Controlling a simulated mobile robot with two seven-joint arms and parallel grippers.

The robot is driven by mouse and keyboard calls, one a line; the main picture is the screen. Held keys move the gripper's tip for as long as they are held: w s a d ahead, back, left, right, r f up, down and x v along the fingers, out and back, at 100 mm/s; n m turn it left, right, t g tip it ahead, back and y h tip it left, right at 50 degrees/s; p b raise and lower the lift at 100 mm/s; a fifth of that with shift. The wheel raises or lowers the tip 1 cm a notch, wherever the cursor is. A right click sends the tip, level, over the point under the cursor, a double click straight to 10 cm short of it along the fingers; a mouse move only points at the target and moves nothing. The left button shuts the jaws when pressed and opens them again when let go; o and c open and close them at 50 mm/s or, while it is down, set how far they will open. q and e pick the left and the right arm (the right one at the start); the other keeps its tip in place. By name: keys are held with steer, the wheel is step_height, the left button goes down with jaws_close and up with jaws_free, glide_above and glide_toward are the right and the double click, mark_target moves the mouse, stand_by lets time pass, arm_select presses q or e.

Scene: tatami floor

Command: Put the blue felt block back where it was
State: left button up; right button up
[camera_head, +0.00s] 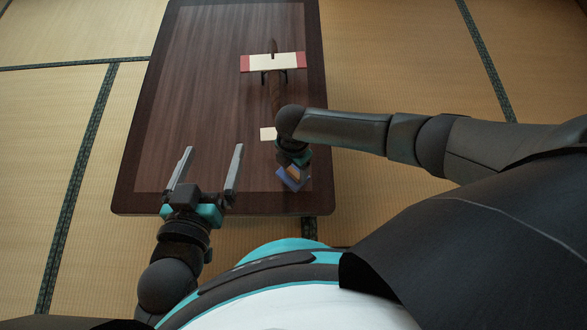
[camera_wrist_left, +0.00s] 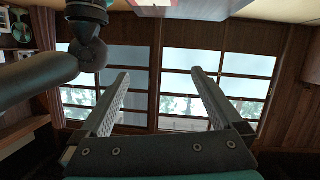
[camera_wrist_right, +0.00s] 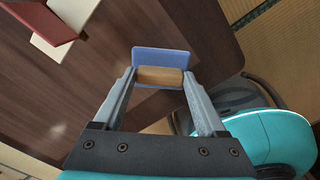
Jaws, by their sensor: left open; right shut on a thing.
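The blue felt block (camera_head: 289,181) has a tan, wood-like part, and it is at the table's near right corner in the head view. It also shows in the right wrist view (camera_wrist_right: 160,57), the blue part beyond the fingertips. My right gripper (camera_wrist_right: 159,80) is shut on the tan part. Whether the block touches the table cannot be told. In the head view my right wrist hides most of that gripper. My left gripper (camera_head: 213,150) is open and empty over the table's near left part. In the left wrist view (camera_wrist_left: 160,73) its fingers are spread with nothing between them.
A dark wooden table (camera_head: 205,70) stands on tatami (camera_head: 400,50). A cream bar with red ends (camera_head: 272,63) stands across its far right part, with a brown rod by it. A small cream piece (camera_head: 267,134) lies beside my right wrist. The table's left half looks clear.

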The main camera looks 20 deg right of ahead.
arm_select(q)
steer(key=shift+s+d+r+t+h+b, duration=0.35)
steer(key=shift+d+r+t, duration=0.2)
steer(key=shift+t, duration=0.35)
arm_select(e)
steer(key=shift+f, duration=0.7)
steer(key=o, duration=1.1)
steer(key=shift+o, duration=0.2)
arm_select(q)
steer(key=shift+w+a, duration=0.15)
arm_select(e)
steer(key=shift+r, duration=0.15)
